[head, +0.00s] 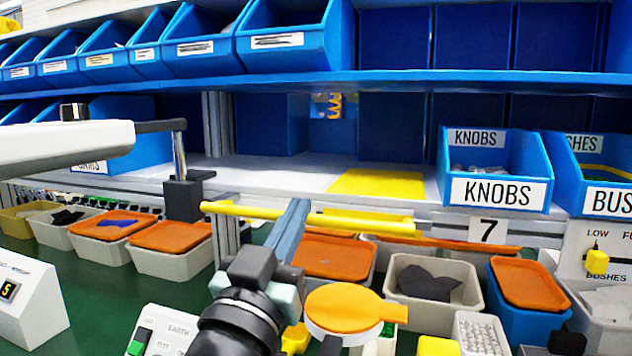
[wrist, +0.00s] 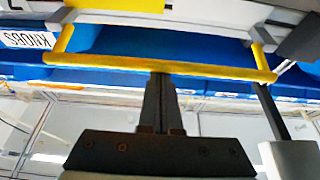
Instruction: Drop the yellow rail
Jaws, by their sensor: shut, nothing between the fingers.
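The yellow rail (head: 365,224) runs along the front edge of the workbench in the head view. Part of it is hidden behind a blue-grey bar in front. In the wrist view the yellow rail (wrist: 110,61) crosses the picture, with a yellow arm at each end running back to the bench. My gripper (wrist: 160,78) is shut and empty. Its fingertips appear at the middle of the rail's lower edge in that view. I cannot tell whether they touch it. In the head view I cannot make out the fingertips.
Blue KNOBS bin (head: 497,190) stands on the bench right of a yellow patch (head: 378,184). Below the bench, grey bins, one (head: 434,306) with dark pieces, and orange-lidded bins crowd the green surface. A white lamp-like arm (head: 65,141) reaches in from the left.

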